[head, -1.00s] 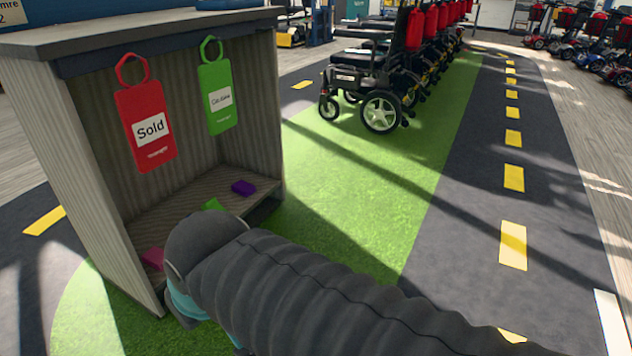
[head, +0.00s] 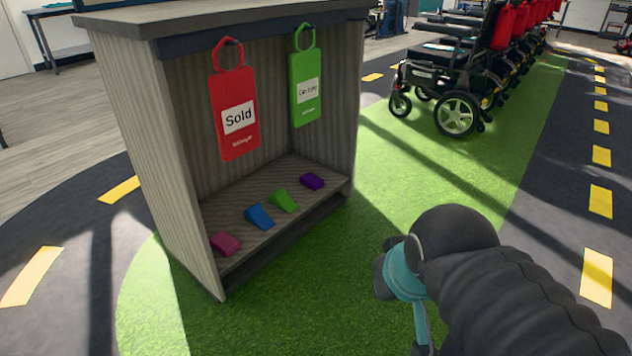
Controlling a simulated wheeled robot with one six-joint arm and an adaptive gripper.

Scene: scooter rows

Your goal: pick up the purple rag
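The purple rag (head: 312,181) is a small dark purple piece at the right end of the low shelf (head: 225,206) inside the grey ribbed cabinet. Beside it to the left, in a row, lie a green piece (head: 284,200), a blue piece (head: 260,216) and a pink piece (head: 225,243). My arm comes in from the lower right in its dark sleeve, with a teal part showing below its dark joint. My arm is outside the cabinet, right of the shelf and apart from the rag. My gripper's fingers do not show.
The cabinet's left side wall (head: 150,165) and dark top (head: 215,18) enclose the shelf; its front is open. A red Sold tag (head: 235,118) and a green tag (head: 306,90) hang above the shelf. Green floor (head: 330,285) is free in front. Wheelchairs (head: 452,80) stand behind.

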